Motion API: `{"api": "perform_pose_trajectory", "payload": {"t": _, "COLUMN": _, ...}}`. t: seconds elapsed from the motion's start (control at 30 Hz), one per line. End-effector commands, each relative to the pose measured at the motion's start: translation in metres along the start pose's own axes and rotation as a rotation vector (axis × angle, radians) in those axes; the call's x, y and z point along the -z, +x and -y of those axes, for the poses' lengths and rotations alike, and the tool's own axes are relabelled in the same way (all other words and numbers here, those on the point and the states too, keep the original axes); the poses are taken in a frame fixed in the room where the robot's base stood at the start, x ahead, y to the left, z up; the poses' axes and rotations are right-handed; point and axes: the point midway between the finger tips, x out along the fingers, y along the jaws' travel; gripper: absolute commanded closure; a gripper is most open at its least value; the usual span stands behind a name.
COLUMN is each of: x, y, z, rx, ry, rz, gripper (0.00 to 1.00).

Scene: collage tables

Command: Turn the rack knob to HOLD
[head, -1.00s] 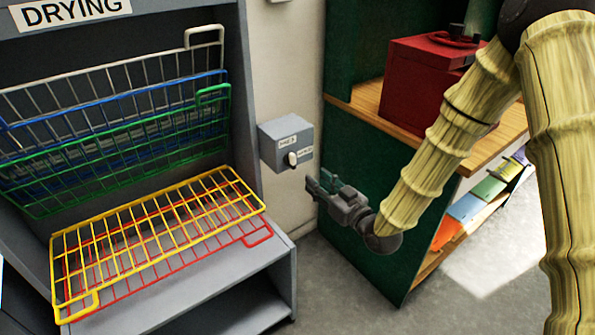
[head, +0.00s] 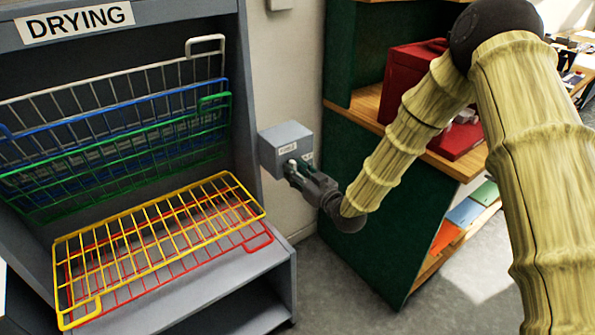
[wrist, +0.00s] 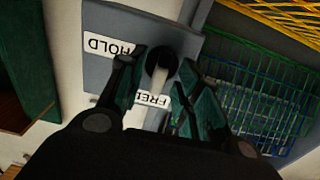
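The rack knob (wrist: 160,62) is on the front of a grey box (head: 280,136) fixed to the wall beside the drying rack. In the wrist view, its white bar points down toward the FREE label (wrist: 152,101). The HOLD label (wrist: 108,47) is up and to the left. My gripper (head: 291,170) is at the box front in the head view. In the wrist view, its dark green fingers (wrist: 160,80) are apart, one on each side of the knob. I cannot tell whether they touch it.
The drying rack stands at the left with white, blue and green wire shelves (head: 130,165) tilted up. A yellow shelf (head: 150,240) lies lower above a red one (head: 255,243). A green cabinet (head: 365,200) with a red box (head: 400,75) is behind my arm at the right.

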Motion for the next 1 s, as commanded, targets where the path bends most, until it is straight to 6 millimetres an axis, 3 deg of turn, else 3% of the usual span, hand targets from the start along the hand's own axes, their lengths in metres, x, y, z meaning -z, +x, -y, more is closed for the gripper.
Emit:
{"api": "perform_pose_trajectory", "payload": {"t": 0.17, "x": -0.0001, "y": -0.0002, "z": -0.0001, "rx": 0.0, "ry": 0.0, "rz": 0.0, "gripper": 0.66}}
{"api": "perform_pose_trajectory", "payload": {"t": 0.37, "x": 0.0, "y": -0.0004, "z": -0.0003, "rx": 0.0, "ry": 0.0, "rz": 0.0, "gripper": 1.0}}
{"api": "perform_pose_trajectory", "payload": {"t": 0.73, "x": -0.0003, "y": -0.0008, "z": -0.0013, "rx": -0.002, "ry": 0.026, "rz": -0.001, "gripper": 1.0}}
{"api": "perform_pose_trajectory", "payload": {"t": 1.0, "x": -0.0012, "y": -0.001, "z": -0.0027, "rx": -0.003, "ry": 0.17, "rz": -0.002, "gripper": 1.0}}
